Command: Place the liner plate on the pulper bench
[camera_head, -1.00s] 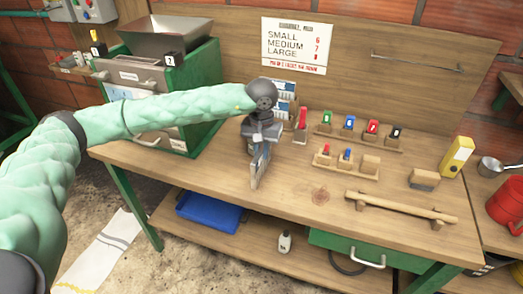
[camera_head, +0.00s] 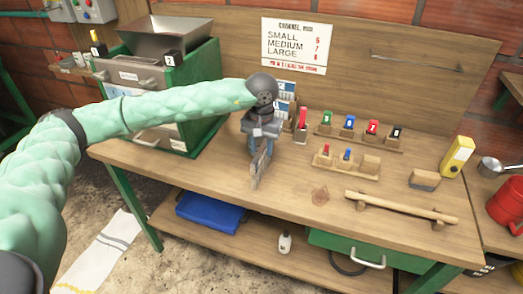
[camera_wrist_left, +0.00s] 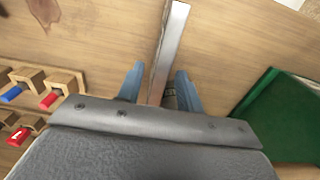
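My left gripper (camera_head: 264,143) reaches in from the left over the wooden pulper bench (camera_head: 215,175) and points down. It holds the liner plate (camera_head: 260,170), a thin grey metal plate standing on edge, close above or on the bench top; I cannot tell whether it touches. In the left wrist view the bright plate (camera_wrist_left: 169,45) runs between the two blue fingertips (camera_wrist_left: 160,90). My right gripper is not in view.
The green pulper (camera_head: 205,85) with its hopper stands at the back left. Racks with coloured gauges (camera_head: 360,137) are right of the gripper. The front left of the bench is clear.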

